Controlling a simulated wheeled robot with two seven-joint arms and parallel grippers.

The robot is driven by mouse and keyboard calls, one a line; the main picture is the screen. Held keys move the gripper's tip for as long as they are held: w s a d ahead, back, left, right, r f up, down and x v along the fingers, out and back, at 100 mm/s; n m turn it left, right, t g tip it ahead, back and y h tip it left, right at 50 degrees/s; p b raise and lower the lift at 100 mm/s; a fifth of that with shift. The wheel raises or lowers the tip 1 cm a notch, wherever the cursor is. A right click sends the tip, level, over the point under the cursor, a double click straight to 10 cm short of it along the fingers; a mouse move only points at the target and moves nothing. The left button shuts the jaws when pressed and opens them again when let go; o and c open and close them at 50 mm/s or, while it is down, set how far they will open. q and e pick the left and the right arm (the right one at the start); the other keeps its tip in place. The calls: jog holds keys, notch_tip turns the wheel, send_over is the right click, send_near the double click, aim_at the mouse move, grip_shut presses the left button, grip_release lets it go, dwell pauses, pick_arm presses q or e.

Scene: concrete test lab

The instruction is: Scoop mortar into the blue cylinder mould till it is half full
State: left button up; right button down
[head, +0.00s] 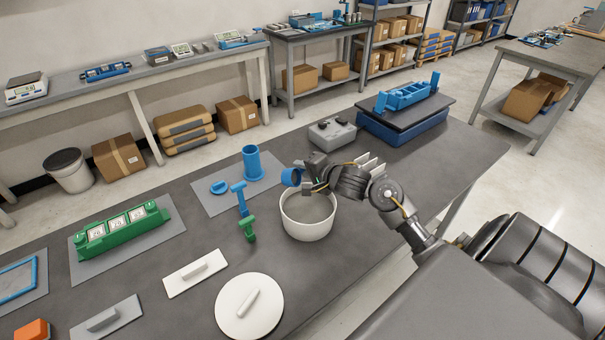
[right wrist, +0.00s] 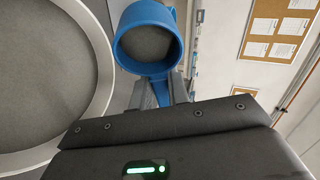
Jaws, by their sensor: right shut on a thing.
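The blue cylinder mould (head: 252,165) stands upright on a grey mat; its inside cannot be made out. A white tub (head: 308,222) holding grey mortar (head: 312,205) stands to its right. My right gripper (head: 313,181) is shut on a blue scoop (head: 291,177), above the tub's far rim in the head view. In the right wrist view the scoop (right wrist: 120,48) has grey material inside its round blue cup, and the tub (right wrist: 108,75) is at the left. The handle is partly hidden by the gripper. My left gripper is not in view.
A blue cap (head: 219,187) and a blue tool (head: 240,198) lie near the mould, with a green tool (head: 247,229) in front. A grey box (head: 332,132) stands behind.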

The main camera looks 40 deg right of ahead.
jog(key=shift+s+f+t+b, duration=0.1)
jog(key=shift+f+t+b, duration=0.2)
jog(key=shift+b, duration=0.85)
jog(key=b, duration=0.1)
jog(key=t+b, duration=0.1)
jog(key=m+t+b, duration=0.1)
jog(key=shift+s+d+f+y, duration=0.15)
jog(key=shift+s+f+y, duration=0.1)
jog(key=shift+f+y, duration=0.15)
jog(key=t+b, duration=0.1)
jog(key=m+t+b, duration=0.1)
jog(key=t+b, duration=0.1)
jog(key=s+m+t+b, duration=0.1)
jog(key=t+b, duration=0.1)
jog(key=shift+d+f, duration=0.1)
jog(key=shift+d, duration=0.15)
